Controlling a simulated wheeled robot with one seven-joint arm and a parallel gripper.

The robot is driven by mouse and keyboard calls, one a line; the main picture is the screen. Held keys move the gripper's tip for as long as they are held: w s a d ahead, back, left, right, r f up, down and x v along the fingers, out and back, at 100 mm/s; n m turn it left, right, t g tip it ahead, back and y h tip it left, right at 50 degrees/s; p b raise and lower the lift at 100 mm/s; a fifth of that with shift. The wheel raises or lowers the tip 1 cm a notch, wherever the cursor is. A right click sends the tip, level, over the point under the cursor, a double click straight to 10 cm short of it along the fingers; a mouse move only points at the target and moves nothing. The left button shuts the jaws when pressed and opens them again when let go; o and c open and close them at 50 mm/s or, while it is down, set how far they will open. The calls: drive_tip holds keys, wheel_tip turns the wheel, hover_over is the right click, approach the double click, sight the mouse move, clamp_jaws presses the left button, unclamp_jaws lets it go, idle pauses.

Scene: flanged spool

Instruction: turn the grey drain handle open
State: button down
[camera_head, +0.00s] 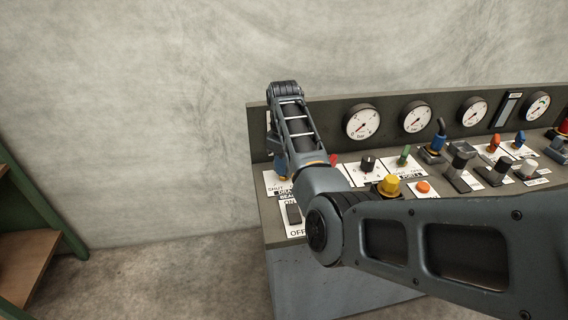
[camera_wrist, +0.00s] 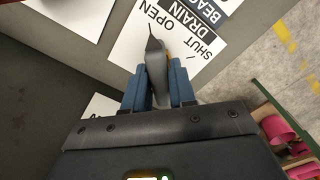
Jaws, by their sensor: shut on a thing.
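The grey drain handle (camera_wrist: 156,62) stands between the two blue fingers of my gripper (camera_wrist: 159,88) in the wrist view. My gripper is shut on it, one finger on each side. The handle's narrow tip points up in the picture, over a white label (camera_wrist: 126,42) that reads OPEN, DRAIN and SHUT. The tip lies just below the word OPEN, to the left of SHUT. The handle's lower part and pivot are largely hidden by the fingers and gripper body. In the head view my arm hides the handle, and only a blue part of my gripper (camera_head: 281,165) shows.
The grey console (camera_head: 262,215) carries several gauges (camera_head: 362,121), a black knob (camera_head: 369,164), a yellow knob (camera_head: 389,185), an orange button (camera_head: 423,187) and several levers to the right. A black OFF switch (camera_head: 293,214) sits close by, near my arm. A green-framed shelf (camera_head: 45,215) stands left.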

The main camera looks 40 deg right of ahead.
drive_tip(key=c, duration=1)
unclamp_jaws()
drive_tip(key=shift+r+b, duration=0.55)
drive_tip(key=shift+r, duration=3.35)
